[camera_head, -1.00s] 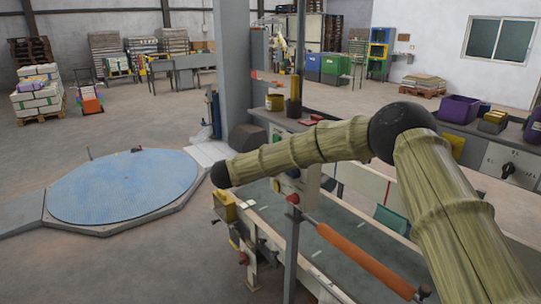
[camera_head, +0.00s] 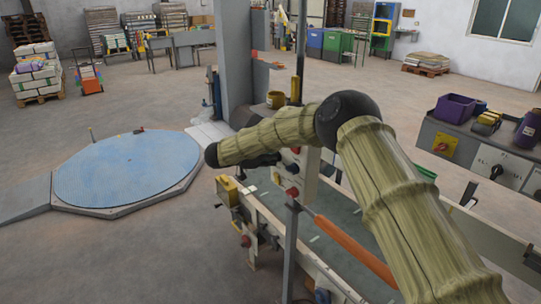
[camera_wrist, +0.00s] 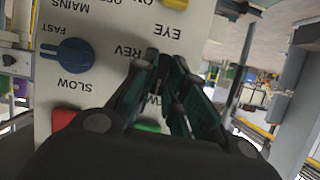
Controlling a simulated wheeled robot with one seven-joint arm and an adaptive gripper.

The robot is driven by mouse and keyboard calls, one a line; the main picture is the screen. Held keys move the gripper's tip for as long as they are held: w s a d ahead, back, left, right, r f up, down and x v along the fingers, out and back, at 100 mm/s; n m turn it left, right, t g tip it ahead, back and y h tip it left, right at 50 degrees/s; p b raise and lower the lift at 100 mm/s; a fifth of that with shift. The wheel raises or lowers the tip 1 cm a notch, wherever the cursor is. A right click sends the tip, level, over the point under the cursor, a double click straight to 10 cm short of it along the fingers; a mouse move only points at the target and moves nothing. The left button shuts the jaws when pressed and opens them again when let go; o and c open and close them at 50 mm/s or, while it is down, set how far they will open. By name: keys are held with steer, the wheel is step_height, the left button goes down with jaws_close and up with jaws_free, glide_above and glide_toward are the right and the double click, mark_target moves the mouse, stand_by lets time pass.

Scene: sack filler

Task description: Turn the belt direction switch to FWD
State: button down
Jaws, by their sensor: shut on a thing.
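The control panel (camera_wrist: 110,60) fills the left and middle of the wrist view, its lettering upside down. My gripper (camera_wrist: 170,68) is shut at the panel face by the REV label, with part of another label showing between its dark fingers. The belt direction switch is hidden between and behind the fingers, so its pointer setting cannot be read. In the head view the white control box (camera_head: 298,168) stands on a post over the conveyor, with my gripper (camera_head: 268,159) against its left side, mostly behind my arm.
The panel also has a blue speed knob (camera_wrist: 75,55), a yellow knob (camera_wrist: 172,3), a red button (camera_wrist: 75,119) and a green button (camera_wrist: 148,127).

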steer(key=shift+n, duration=0.3)
stand_by(0.4)
steer(key=c, duration=1.5)
jaws_free()
steer(key=shift+w, duration=0.1)
steer(key=shift+o, duration=0.2)
steer(key=shift+a, duration=0.1)
steer(key=v, duration=1.2)
